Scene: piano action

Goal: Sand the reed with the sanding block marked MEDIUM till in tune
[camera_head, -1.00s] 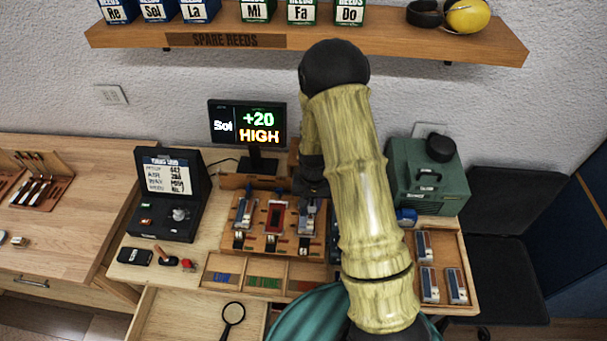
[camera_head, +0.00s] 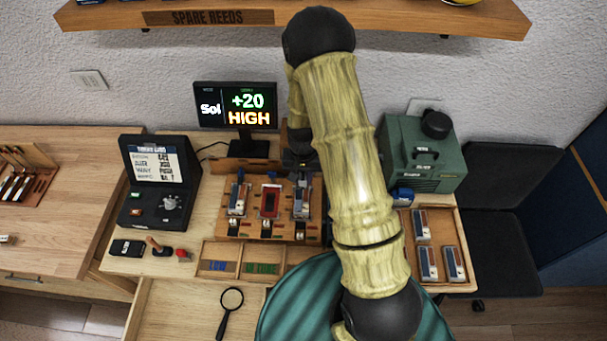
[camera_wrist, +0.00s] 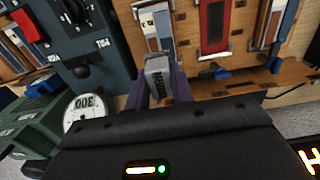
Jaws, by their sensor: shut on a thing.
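The wooden reed board (camera_head: 268,228) carries three upright reed plates. My gripper (camera_head: 300,162) is over the back of the board at its right-hand plate (camera_head: 301,200), partly hidden by my arm. In the wrist view my gripper (camera_wrist: 160,88) is shut on a small grey sanding block (camera_wrist: 157,74), whose dark lettering is too blurred to read surely. The block is at the end of a reed plate (camera_wrist: 160,26); I cannot tell whether they touch. The middle plate with a red frame (camera_wrist: 215,26) is beside it. The tuner screen (camera_head: 236,106) reads Sol, +20, HIGH.
A black machine (camera_head: 160,182) stands left. A magnifier (camera_head: 230,308) lies in the open drawer (camera_head: 175,310). A shelf (camera_head: 400,18) hangs above.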

